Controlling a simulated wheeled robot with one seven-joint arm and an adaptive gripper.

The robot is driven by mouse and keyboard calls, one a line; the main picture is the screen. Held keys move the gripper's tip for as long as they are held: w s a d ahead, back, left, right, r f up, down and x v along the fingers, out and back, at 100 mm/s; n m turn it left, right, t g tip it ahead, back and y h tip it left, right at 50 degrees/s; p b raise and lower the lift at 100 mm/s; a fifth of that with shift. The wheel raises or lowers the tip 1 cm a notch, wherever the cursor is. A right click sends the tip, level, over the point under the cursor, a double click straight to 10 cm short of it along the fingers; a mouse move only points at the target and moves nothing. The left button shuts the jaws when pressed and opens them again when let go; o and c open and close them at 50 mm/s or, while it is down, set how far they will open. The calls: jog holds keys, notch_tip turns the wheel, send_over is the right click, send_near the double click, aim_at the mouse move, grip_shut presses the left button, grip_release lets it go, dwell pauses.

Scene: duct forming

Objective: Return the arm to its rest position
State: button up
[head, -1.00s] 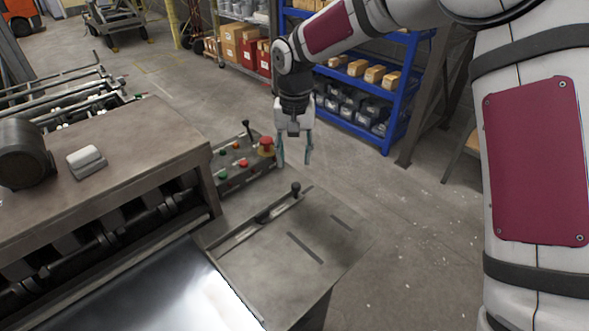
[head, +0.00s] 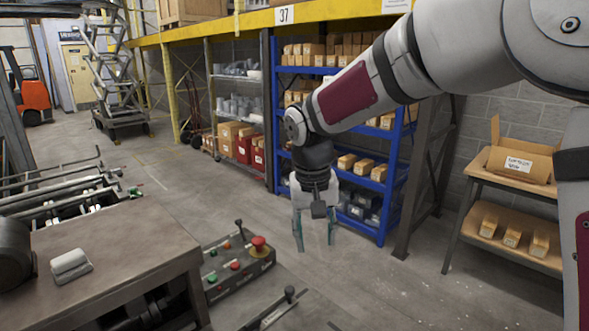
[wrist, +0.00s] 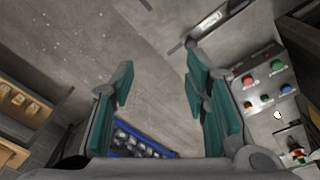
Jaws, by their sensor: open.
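My gripper (head: 315,246) hangs pointing down in the head view, at the end of my raised arm. Its teal fingers are apart with nothing between them. It is in front of the blue shelf and to the right of the control box (head: 236,266) with its red mushroom button. In the wrist view the open fingers (wrist: 163,98) frame bare grey floor. The control box (wrist: 268,84) with coloured buttons also shows there, on the right beside the fingers.
A machine table (head: 120,246) with a white block fills the lower left. A blue shelf (head: 272,105) with boxes and bins stands behind my gripper. A wooden table (head: 468,207) with cartons is at the right. Floor (head: 400,290) between them is clear.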

jog(key=s+d+r+t, duration=0.1)
jog(key=s+d+r, duration=0.35)
jog(key=s, duration=0.25)
jog(key=s+d+r+t, duration=0.1)
jog(key=s+d+r, duration=0.3)
jog(key=s+d, duration=0.25)
jog(key=s+d+t, duration=0.2)
jog(key=s+d, duration=0.2)
jog(key=s, duration=0.8)
jog(key=shift+f+m+y, duration=0.3)
jog(key=shift+y, duration=0.1)
